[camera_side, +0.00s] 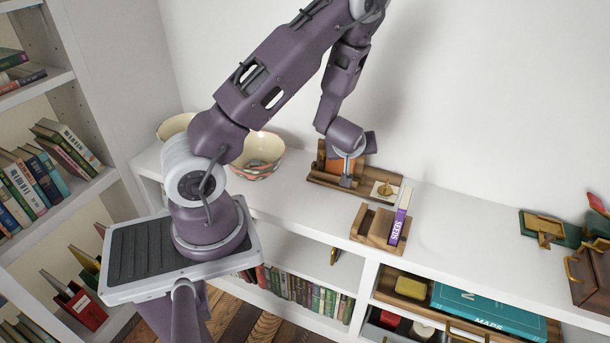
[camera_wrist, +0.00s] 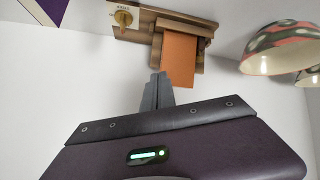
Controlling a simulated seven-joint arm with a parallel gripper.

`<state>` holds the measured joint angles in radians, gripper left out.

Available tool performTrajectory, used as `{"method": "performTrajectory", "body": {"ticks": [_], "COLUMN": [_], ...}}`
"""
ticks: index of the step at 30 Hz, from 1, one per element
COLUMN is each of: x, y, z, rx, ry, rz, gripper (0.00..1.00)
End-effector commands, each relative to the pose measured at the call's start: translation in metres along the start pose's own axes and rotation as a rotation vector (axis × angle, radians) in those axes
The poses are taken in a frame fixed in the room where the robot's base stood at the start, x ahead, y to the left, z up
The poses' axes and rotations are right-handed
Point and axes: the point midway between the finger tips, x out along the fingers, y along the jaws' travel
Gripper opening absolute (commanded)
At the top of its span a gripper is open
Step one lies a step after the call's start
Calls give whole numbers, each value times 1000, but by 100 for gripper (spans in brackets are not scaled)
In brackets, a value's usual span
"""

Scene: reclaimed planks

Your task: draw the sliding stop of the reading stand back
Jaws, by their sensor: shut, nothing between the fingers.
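The wooden reading stand (camera_side: 325,179) is on the white shelf top, with an orange board or book (camera_side: 333,165) on it. It also shows at the top of the wrist view (camera_wrist: 148,33), with the orange piece (camera_wrist: 180,60) upright in the picture. A brass knob (camera_wrist: 123,18) sits on a pale plate at one end of the stand; the side view shows it too (camera_side: 385,189). I cannot tell for sure which part is the sliding stop. My gripper (camera_side: 346,182) is shut and empty, at the stand's front. In the wrist view its fingertips (camera_wrist: 158,76) are beside the orange piece; contact is unclear.
A wooden holder (camera_side: 375,225) with a purple book (camera_side: 401,216) stands close in front of the knob end. A patterned bowl (camera_side: 258,158) and another bowl (camera_side: 174,125) are to the left. A brown box (camera_side: 592,275) is far right. Shelf top between is clear.

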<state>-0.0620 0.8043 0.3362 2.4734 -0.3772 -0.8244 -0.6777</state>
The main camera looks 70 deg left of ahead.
Motion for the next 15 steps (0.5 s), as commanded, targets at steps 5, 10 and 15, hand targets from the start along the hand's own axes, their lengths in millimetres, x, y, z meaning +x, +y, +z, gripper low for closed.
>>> {"method": "performTrajectory", "body": {"ticks": [5, 10, 15], "x": [65, 74, 69], "y": [-92, -138, -150], "z": [1, 16, 35], "rx": [87, 271, 373], "ry": [315, 477, 499], "rz": [-50, 86, 198], "gripper": [0, 0, 0]}}
